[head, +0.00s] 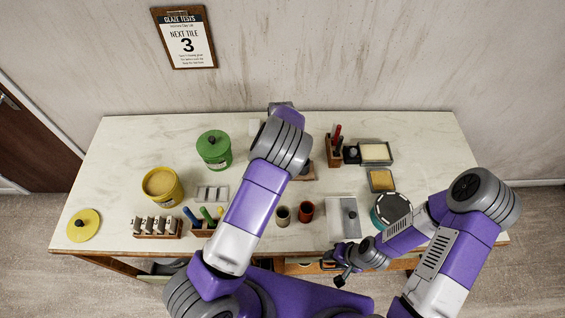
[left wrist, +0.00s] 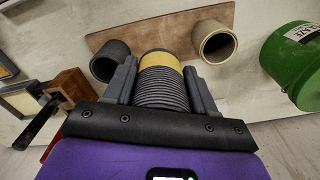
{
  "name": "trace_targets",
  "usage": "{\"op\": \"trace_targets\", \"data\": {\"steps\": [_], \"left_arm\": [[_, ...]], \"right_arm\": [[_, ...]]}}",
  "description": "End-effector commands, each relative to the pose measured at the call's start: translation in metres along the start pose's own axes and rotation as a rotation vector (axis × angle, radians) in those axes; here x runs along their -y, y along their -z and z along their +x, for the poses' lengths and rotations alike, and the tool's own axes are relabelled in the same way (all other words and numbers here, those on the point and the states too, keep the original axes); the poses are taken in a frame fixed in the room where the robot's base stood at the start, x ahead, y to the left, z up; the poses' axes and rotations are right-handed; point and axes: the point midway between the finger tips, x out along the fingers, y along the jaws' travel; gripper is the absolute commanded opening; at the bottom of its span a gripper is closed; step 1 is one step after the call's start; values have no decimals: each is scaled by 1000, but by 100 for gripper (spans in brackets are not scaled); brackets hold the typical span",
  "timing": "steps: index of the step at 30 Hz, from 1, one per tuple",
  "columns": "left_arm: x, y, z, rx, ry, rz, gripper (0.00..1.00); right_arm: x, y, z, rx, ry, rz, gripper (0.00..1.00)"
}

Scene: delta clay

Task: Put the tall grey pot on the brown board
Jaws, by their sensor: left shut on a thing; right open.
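The tall grey pot (left wrist: 162,92) is ribbed, with a yellow band near its far end. It is between the fingers of my left gripper (left wrist: 162,85), which is shut on it. The brown board (left wrist: 150,28) lies just beyond the pot in the left wrist view; I cannot tell whether the pot touches it. In the head view only a bit of the board (head: 308,175) shows, and my left arm hides the left gripper and the pot. My right gripper (head: 334,273) is open and empty by the table's front edge.
A dark pot (left wrist: 108,62) and a beige pot (left wrist: 215,46) are at the board, either side of the held pot. A green bucket (head: 214,150) stands left of my left arm, a wooden tool block (head: 334,155) to its right. A yellow tub (head: 161,187) stands further left.

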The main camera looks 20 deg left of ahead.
Motion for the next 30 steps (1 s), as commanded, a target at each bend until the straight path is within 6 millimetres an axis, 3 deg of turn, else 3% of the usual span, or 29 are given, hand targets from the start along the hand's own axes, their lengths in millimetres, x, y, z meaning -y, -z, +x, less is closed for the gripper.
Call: {"op": "trace_targets", "data": {"steps": [3,17,29,30], "left_arm": [[1,-1,24,3,2,-1,28],[1,-1,75,1,2,-1,28],[1,0,83,-2,0,-2,28],[1,0,83,-1,0,-2,58]], "right_arm": [[1,0,-2,0,0,0,43],[3,0,-7,-1,0,0,43],[1,0,-2,-1,0,0,43],[1,0,-3,-1,0,0,43]]}}
